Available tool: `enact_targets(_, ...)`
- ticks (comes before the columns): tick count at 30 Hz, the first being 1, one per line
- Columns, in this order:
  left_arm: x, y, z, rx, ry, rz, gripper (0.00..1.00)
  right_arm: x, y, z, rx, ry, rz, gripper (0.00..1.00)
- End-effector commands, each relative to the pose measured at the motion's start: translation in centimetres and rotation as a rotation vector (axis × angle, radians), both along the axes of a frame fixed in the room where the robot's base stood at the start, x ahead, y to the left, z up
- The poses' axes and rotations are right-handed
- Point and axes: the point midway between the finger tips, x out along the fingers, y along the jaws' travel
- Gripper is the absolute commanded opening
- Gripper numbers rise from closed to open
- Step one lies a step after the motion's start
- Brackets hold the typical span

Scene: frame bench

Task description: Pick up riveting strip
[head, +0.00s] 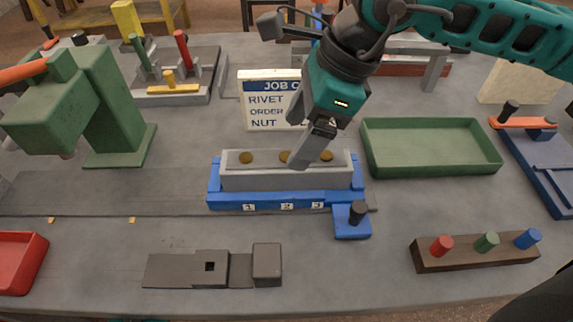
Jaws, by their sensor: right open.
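A light grey strip (240,180) with three brass-coloured rivets along its top sits in a blue fixture (225,201) numbered 1, 2 and 3, in the middle of the head view. I take it for the riveting strip. My right gripper (308,157) comes down from the upper right, open, with its fingers over the strip between the middle and right rivets. They hide part of its top, and I cannot tell whether they touch it. My left gripper is not in view.
A job card (262,103) stands behind the fixture, partly hidden by my right gripper. A blue clamp (352,223) is at its front right. A green tray (430,147) lies to the right, a green press (100,105) to the left. A dark metal plate (190,269) lies in front.

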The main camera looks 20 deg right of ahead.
Motion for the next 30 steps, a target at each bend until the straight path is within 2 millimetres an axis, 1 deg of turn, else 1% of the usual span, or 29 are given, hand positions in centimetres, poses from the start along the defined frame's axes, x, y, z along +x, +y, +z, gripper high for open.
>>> enact_targets(1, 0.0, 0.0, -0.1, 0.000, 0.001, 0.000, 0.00, 0.0, 0.2, -0.4, 0.001, 0.002, 0.001, 0.83)
enact_targets(5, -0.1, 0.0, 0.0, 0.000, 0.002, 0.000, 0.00, 0.1, 0.5, -1.2, 0.001, 0.002, 0.001, 0.83)
enact_targets(8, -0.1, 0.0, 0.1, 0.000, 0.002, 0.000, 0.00, 0.0, 0.9, -2.4, 0.000, 0.004, 0.002, 0.83)
enact_targets(12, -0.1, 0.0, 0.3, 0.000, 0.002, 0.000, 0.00, 0.2, 1.6, -4.4, 0.001, 0.003, 0.001, 0.83)
enact_targets(15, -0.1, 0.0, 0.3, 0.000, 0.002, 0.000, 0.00, 0.3, 2.0, -5.4, 0.001, 0.002, 0.000, 0.83)
enact_targets(18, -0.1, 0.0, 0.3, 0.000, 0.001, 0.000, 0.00, 0.4, 2.1, -5.8, 0.001, 0.001, -0.001, 0.83)
enact_targets(23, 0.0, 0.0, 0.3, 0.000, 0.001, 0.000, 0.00, 0.4, 2.1, -5.8, 0.001, 0.001, -0.001, 0.83)
enact_targets(26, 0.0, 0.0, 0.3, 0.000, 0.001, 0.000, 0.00, 0.4, 2.1, -5.7, 0.001, 0.001, -0.001, 0.75)
enact_targets(30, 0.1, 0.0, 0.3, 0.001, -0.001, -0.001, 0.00, 0.4, 2.1, -5.7, 0.001, 0.001, -0.001, 0.62)
